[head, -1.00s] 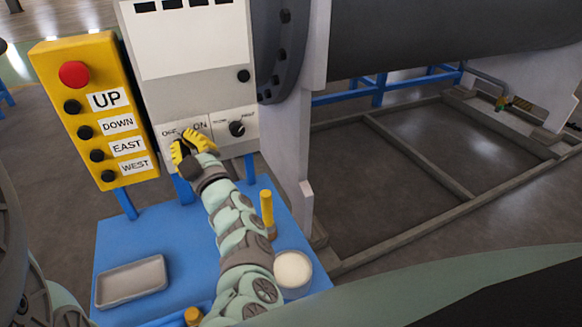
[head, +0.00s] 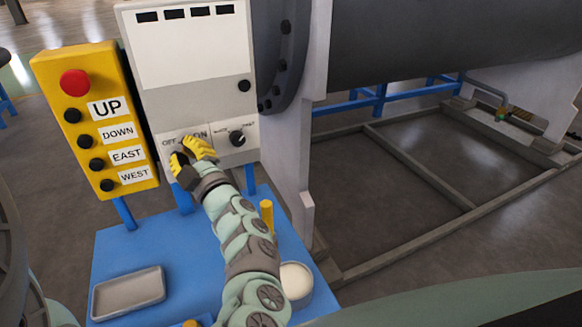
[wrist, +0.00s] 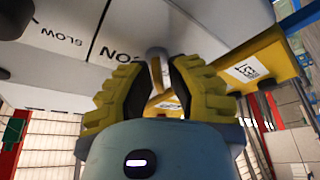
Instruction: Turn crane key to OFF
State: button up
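The crane key (wrist: 155,78) shows in the wrist view as a tan, flat piece below a grey round lock in the light panel face. My gripper (head: 190,158) is at the lower left of the grey control box (head: 195,100), just below the OFF (head: 169,141) and ON labels. In the wrist view its two yellow ribbed fingers (wrist: 156,90) stand apart, one on each side of the key. A gap shows between them, and I cannot make out firm contact. In the head view the key is hidden behind the fingers.
A black knob (head: 237,138) is right of my gripper on the same panel. A yellow pendant (head: 95,115) with a red button stands close on the left. Below are a blue table (head: 190,235), a grey tray (head: 128,293), a yellow-handled item (head: 267,216) and a round white container (head: 296,281).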

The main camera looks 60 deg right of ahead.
jog(key=o, duration=0.3)
jog(key=v, duration=1.2)
dwell(0.3)
